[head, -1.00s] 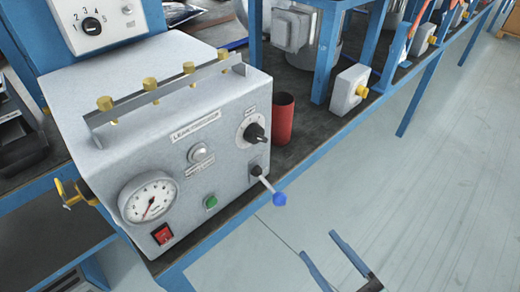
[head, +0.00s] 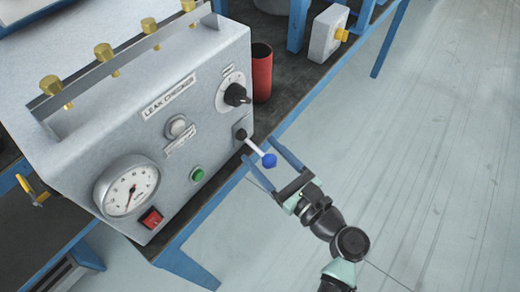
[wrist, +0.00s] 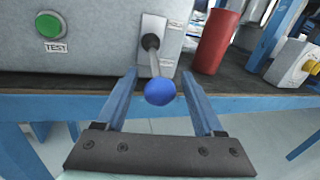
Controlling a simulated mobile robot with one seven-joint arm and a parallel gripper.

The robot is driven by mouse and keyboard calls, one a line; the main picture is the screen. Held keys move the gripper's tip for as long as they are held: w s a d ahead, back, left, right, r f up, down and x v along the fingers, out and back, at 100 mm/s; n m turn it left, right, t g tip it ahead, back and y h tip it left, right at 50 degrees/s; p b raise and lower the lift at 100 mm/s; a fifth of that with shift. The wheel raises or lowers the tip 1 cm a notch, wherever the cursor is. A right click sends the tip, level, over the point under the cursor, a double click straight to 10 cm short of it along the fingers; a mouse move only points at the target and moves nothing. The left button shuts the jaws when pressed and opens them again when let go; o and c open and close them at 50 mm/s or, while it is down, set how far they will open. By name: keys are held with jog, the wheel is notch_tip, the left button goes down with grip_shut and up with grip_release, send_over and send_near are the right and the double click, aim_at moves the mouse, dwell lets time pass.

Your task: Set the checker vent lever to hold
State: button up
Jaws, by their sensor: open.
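The leak checker (head: 150,115) is a grey box on the bench, with its front panel facing me. Its vent lever (head: 255,145) is a thin metal stem with a blue ball knob (head: 269,160), sticking out low on the right of the panel. In the wrist view the lever stem (wrist: 155,64) hangs down from a black pivot and the blue knob (wrist: 160,91) sits between the finger ends. My gripper (head: 267,164) is open, with one blue finger on each side of the knob; I see a gap on both sides. The markings by the lever are too small to read.
A black rotary knob (head: 236,95) sits above the lever. A red cylinder (head: 262,75) stands close right of the checker. A green button (head: 197,174), red switch (head: 151,218) and gauge (head: 128,187) are on the panel. Free floor lies to the right of the bench.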

jog(key=shift+x, duration=0.9)
grip_shut()
dwell(0.8)
